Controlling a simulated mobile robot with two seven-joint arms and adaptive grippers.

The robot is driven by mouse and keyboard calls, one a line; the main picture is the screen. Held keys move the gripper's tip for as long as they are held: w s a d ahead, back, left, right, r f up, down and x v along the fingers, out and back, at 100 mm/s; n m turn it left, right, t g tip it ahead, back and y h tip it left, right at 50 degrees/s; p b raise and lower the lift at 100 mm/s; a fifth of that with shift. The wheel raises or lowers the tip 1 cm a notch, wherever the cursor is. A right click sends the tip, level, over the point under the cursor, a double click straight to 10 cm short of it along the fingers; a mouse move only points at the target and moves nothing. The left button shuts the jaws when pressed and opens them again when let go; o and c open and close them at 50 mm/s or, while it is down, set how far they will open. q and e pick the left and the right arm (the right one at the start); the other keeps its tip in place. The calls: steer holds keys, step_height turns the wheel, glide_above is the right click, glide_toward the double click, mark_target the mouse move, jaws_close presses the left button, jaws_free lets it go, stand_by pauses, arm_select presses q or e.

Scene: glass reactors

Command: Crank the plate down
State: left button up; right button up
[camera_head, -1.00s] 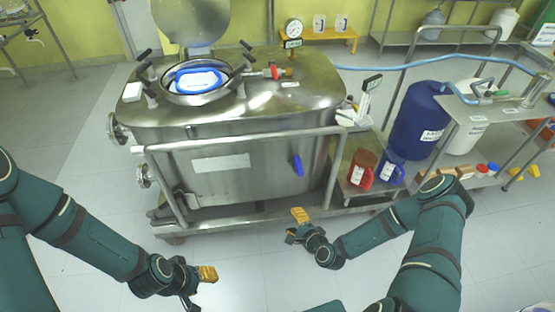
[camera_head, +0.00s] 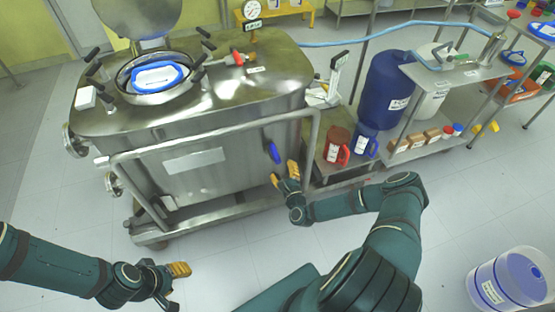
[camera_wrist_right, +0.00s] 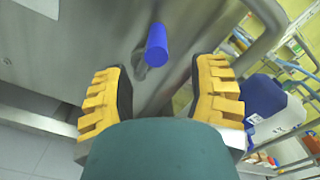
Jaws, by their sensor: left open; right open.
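The blue handle (camera_head: 274,153) sticks out from the front of the steel reactor tank (camera_head: 225,180), near its right end. My right gripper (camera_head: 286,177) is open just below and right of the handle in the head view. In the right wrist view the blue handle (camera_wrist_right: 157,46) shows ahead, between the lines of the spread yellow fingers (camera_wrist_right: 158,78). The fingers are not closed on it, and contact cannot be told. My left gripper (camera_head: 175,284) is open and empty above the floor, lower left. I cannot tell which part is the plate.
A steel rail (camera_head: 215,133) runs across the tank's front and bends down right of the handle. A red jug (camera_head: 337,145) and a blue jug (camera_head: 364,141) stand on a low shelf to the right. A clear drum (camera_head: 507,280) stands at lower right.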

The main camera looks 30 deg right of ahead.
mark_target(278, 159)
steer(key=x, duration=0.5)
steer(key=shift+w+b, duration=0.3)
steer(key=shift+w, duration=0.15)
steer(key=shift+d, duration=0.1)
jaws_close()
